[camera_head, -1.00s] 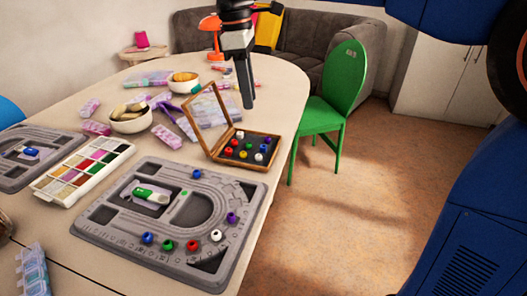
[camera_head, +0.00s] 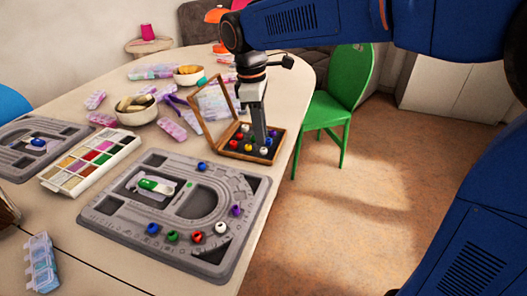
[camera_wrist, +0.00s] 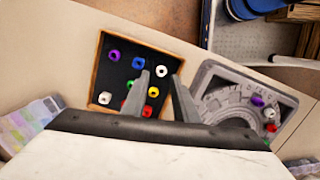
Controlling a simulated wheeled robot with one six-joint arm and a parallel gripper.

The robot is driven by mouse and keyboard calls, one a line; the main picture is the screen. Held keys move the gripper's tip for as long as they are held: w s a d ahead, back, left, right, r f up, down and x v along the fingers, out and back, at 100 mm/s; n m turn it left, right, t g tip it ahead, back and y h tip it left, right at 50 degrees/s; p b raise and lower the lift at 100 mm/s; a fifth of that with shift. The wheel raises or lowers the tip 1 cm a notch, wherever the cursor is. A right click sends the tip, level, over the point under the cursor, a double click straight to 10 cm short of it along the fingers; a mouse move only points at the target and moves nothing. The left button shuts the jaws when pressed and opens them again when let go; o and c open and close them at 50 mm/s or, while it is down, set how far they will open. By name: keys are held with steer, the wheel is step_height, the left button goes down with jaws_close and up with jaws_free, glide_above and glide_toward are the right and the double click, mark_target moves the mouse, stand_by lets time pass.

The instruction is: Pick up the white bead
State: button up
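A shallow wooden box (camera_head: 236,154) with an open lid holds several beads on a dark floor. In the wrist view, one white bead (camera_wrist: 161,71) lies near the box's upper right corner, between my fingertips in the picture. It shows in the head view (camera_head: 263,150) at the front of the box. My gripper (camera_wrist: 160,75) is open and points down; I cannot tell whether its tips reach down around the bead. A second white bead (camera_wrist: 104,97) lies at the box's left side. A third white bead (camera_head: 221,227) sits on the grey bead board (camera_head: 120,168).
Purple (camera_wrist: 115,55), blue (camera_wrist: 138,62), yellow (camera_wrist: 153,91) and red (camera_wrist: 147,111) beads lie close by in the box. The upright lid (camera_head: 195,104) stands left of my gripper. A green chair (camera_head: 346,85) stands beyond the table edge.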

mark_target(264, 154)
steer(key=shift+s+d+f, duration=0.1)
steer(key=shift+d+f, duration=0.05)
steer(key=shift+f, duration=1)
steer(key=shift+s+d+f, duration=0.1)
steer(key=shift+f, duration=1)
jaws_close()
steer(key=shift+r, duration=0.15)
